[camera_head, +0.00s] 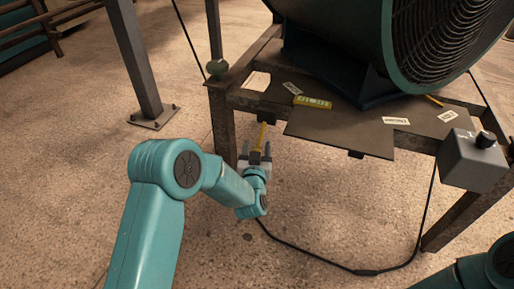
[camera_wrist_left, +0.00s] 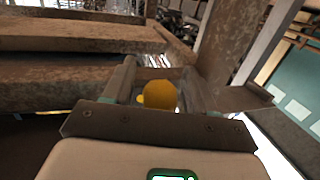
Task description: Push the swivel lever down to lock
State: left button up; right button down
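The yellow swivel lever (camera_head: 262,135) hangs at the front left of the rusty stand, below its top rail. In the left wrist view its rounded yellow end (camera_wrist_left: 160,95) shows between my gripper's fingers. My left gripper (camera_head: 256,155) is at the lower end of the lever, with its fingers apart on either side of it. I see gaps beside the yellow end; whether a finger touches it I cannot tell. The lever's pivot is partly hidden. My right gripper is out of view; only a part of my right arm shows at the lower right.
A large green fan (camera_head: 360,45) stands on the rusty metal stand (camera_head: 222,125). A dark plate (camera_head: 340,130) with labels and a yellow level (camera_head: 312,102) lies on it. A grey box (camera_head: 472,160) with a black knob is at the right. A black cable (camera_head: 310,260) crosses the floor.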

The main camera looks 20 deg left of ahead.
pick_arm(q)
jog(key=f+p+v, duration=0.1)
jog(key=p+v, duration=0.3)
jog(key=v, duration=1.2)
jog(key=shift+s+r, duration=0.2)
jog(key=shift+r, duration=0.2)
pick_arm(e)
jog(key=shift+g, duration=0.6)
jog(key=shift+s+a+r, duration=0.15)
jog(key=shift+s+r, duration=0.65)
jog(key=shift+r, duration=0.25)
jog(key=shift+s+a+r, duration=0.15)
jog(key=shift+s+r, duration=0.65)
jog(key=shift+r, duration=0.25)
